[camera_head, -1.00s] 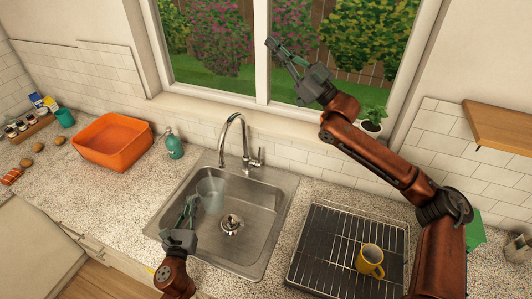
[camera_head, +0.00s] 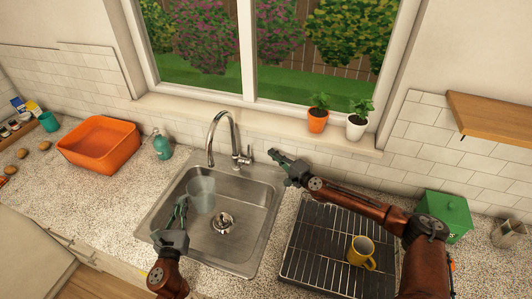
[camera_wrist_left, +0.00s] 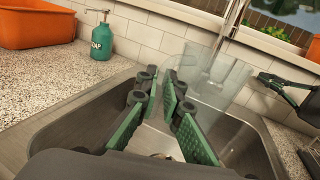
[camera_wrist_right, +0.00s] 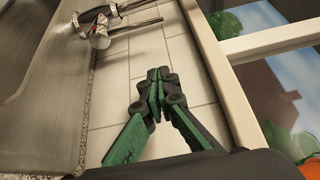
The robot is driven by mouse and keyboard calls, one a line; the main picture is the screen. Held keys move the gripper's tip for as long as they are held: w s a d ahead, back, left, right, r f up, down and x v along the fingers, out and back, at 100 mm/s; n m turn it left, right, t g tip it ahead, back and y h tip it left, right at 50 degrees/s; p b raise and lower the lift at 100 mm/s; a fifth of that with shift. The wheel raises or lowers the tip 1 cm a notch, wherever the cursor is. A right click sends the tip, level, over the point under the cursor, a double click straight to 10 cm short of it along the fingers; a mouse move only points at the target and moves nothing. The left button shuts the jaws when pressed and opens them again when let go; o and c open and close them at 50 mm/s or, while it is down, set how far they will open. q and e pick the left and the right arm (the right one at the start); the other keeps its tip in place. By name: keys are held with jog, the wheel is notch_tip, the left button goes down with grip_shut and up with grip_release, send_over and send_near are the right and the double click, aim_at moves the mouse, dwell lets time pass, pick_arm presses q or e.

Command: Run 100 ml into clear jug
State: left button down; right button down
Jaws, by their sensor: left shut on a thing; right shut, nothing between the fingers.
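The clear jug (camera_head: 201,194) is over the left part of the sink (camera_head: 243,225), below the tap spout (camera_head: 211,150). My left gripper (camera_head: 182,205) is shut on the jug; the left wrist view shows the see-through jug (camera_wrist_left: 215,78) beyond the fingers. Any water or level mark in it cannot be made out. The tap's lever (camera_head: 247,157) is at the right of its base. My right gripper (camera_head: 273,154) is shut and empty, to the right of the lever and apart from it. In the right wrist view the tap (camera_wrist_right: 105,22) is past the fingertips (camera_wrist_right: 158,73).
A drying rack (camera_head: 330,245) with a yellow mug (camera_head: 360,251) is right of the sink. Two potted plants (camera_head: 317,117) stand on the sill. A soap bottle (camera_head: 162,147) and an orange tub (camera_head: 98,146) are to the left. A green box (camera_head: 443,212) is at the right.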

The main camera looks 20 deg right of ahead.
jog(key=x, duration=0.8)
jog(key=shift+w+a, duration=0.2)
jog(key=shift+w, duration=0.1)
jog(key=s+a, duration=0.2)
jog(key=shift+s+a, duration=0.35)
jog(key=shift+a, duration=0.05)
jog(key=shift+s+a, duration=0.2)
jog(key=shift+s, duration=0.15)
jog(key=shift+s+a+f, duration=0.2)
jog(key=shift+s+a, duration=0.35)
jog(key=shift+s, duration=0.25)
jog(key=shift+s+a+f, duration=0.2)
jog(key=shift+s+a, duration=0.35)
jog(key=shift+s, duration=0.25)
